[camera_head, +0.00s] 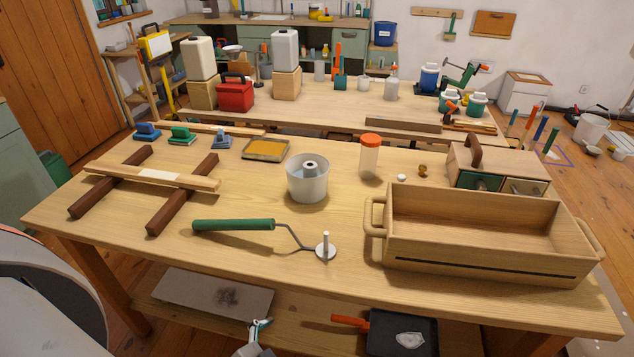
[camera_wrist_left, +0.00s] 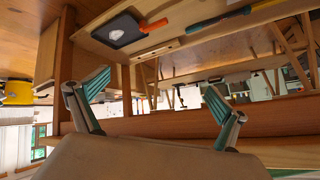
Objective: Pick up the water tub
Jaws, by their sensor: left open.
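The water tub (camera_head: 307,184) is a round, light grey-white tub with a grey post-like piece in its middle. It stands upright on the workbench (camera_head: 150,240), near the middle. My left gripper (camera_wrist_left: 157,82) is open and empty, its two teal-padded fingers spread wide in the left wrist view. One of its fingers appears to show at the bottom of the head view (camera_head: 258,332), in front of the bench and well short of the tub. The tub is not identifiable in the left wrist view. My right gripper is not in view.
A green-handled roller (camera_head: 235,225) lies between the tub and the bench's front edge. A wooden crate (camera_head: 480,265) stands right. An orange-lidded jar (camera_head: 369,157) and a yellow tray (camera_head: 266,150) flank the tub. A dark tray (camera_head: 385,335) lies on the lower shelf.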

